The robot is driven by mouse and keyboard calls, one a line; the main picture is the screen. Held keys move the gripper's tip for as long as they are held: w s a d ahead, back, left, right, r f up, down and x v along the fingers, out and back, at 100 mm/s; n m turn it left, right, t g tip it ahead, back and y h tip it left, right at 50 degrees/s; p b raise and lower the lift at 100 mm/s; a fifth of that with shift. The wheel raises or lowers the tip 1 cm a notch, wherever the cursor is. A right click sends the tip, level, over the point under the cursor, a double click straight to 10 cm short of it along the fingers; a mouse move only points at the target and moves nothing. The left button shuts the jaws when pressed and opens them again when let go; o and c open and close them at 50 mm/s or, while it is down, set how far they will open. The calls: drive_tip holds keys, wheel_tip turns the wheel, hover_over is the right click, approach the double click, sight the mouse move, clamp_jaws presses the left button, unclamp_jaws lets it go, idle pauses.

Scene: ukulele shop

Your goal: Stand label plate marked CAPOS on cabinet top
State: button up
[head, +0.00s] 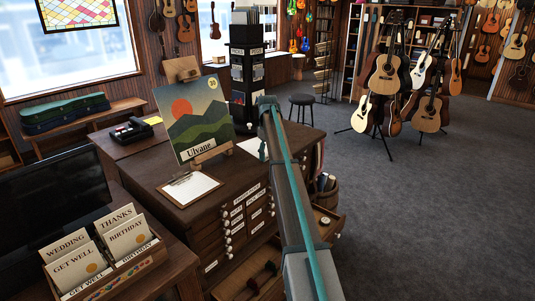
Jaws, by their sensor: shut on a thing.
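The dark wooden cabinet (165,177) has several small labelled drawers with white knobs. Its top holds a picture on a small easel and a clipboard; a bare strip shows along the front edge. My grey arm with a teal stripe crosses in front of the cabinet's right part. I cannot make out a plate marked CAPOS.
A landscape picture (193,113) stands on the easel, with a clipboard (190,188) in front. A dark rack (246,75) rises behind. Drawers (325,222) stand open at the right and low front. A card box (108,272) is front left.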

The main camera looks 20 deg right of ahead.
drive_tip(key=shift+f, duration=0.25)
drive_tip(key=o, duration=1.1)
drive_tip(key=shift+c, duration=0.2)
drive_tip(key=shift+r, duration=0.15)
